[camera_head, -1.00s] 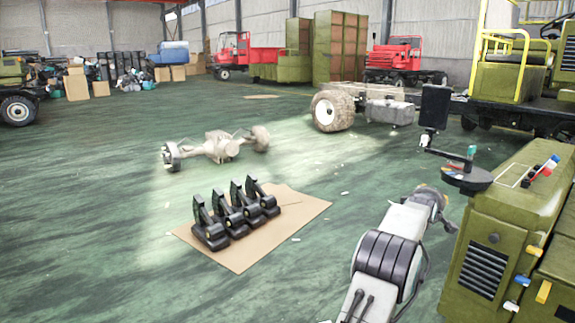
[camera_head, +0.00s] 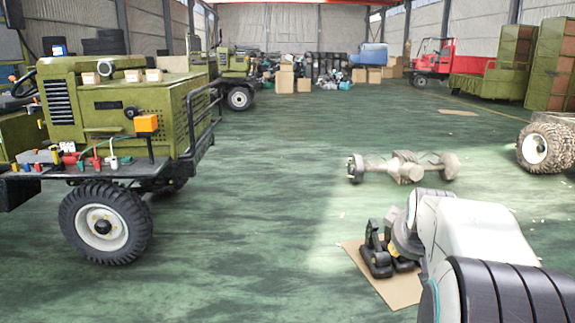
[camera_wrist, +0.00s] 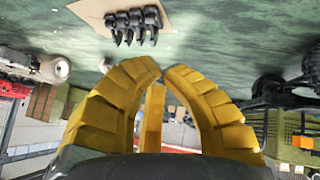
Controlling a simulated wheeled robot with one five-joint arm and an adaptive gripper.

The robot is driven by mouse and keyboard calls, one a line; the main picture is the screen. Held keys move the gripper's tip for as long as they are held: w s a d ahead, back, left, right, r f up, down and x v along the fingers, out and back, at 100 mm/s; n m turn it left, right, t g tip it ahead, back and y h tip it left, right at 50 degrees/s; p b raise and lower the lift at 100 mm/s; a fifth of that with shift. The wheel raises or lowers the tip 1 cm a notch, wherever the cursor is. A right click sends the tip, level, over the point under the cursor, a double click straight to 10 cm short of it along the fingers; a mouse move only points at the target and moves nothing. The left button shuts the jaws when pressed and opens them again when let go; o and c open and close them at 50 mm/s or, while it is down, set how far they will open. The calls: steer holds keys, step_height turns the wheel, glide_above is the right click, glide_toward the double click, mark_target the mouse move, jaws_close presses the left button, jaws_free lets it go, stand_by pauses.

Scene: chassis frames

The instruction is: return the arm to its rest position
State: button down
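My gripper (camera_wrist: 162,68) shows in the wrist view with yellow ribbed fingers curved inward. Their tips come almost together, and nothing is between them. In the head view my pale arm with black bands fills the lower right corner, bent toward the left. The gripper itself is not clearly seen there. Beyond the fingers, the wrist view shows the floor and vehicles upside down.
Black pedal-like parts (camera_head: 376,254) lie on a cardboard sheet (camera_head: 397,290), partly behind my arm. An axle (camera_head: 402,168) lies farther back. A green vehicle (camera_head: 120,105) with a tool-laden shelf stands at left. The floor (camera_head: 255,230) between is clear.

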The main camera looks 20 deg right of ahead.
steer(key=s+a+r+n+y+p, duration=0.1)
steer(key=s+a+r+y+p, duration=0.15)
steer(key=a, duration=0.55)
steer(key=s+a+r+y+p, duration=0.15)
steer(key=a+p, duration=0.25)
steer(key=a, duration=0.5)
steer(key=s+a+g+y+p, duration=0.1)
steer(key=s+a+g+p, duration=0.2)
steer(key=s+a, duration=0.8)
steer(key=s+p, duration=0.2)
steer(key=s, duration=0.1)
steer(key=shift+a+r+n+p, duration=0.2)
steer(key=shift+r+n+p, duration=0.05)
steer(key=shift+n+p, duration=0.1)
